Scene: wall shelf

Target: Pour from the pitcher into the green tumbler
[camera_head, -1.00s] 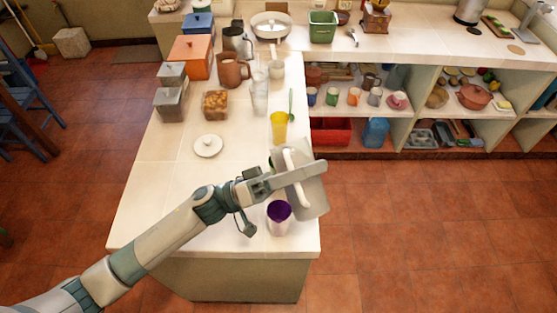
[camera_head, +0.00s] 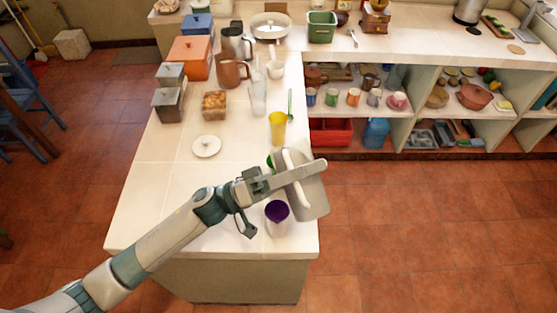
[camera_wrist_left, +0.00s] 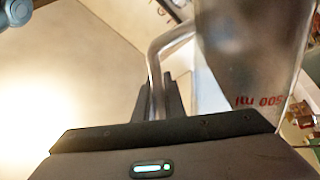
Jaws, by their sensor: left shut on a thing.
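The pitcher (camera_head: 312,197) is a grey, see-through vessel with a light handle, tilted in the air at the counter's right edge. My left gripper (camera_head: 287,179) is shut on its handle. In the left wrist view the pitcher (camera_wrist_left: 250,60) shows red volume marks, and its handle (camera_wrist_left: 153,75) runs down between the dark fingers. The green tumbler (camera_head: 270,161) is almost wholly hidden behind the gripper and pitcher; only a sliver of green shows. I cannot tell whether anything flows from the pitcher. My right gripper is out of view.
A purple tumbler (camera_head: 277,212) stands just below the pitcher in the picture, and a yellow tumbler (camera_head: 277,129) beyond it. A white lid (camera_head: 206,146) lies on the counter (camera_head: 165,195). Glasses, mugs and canisters crowd farther back. The counter's left front is clear.

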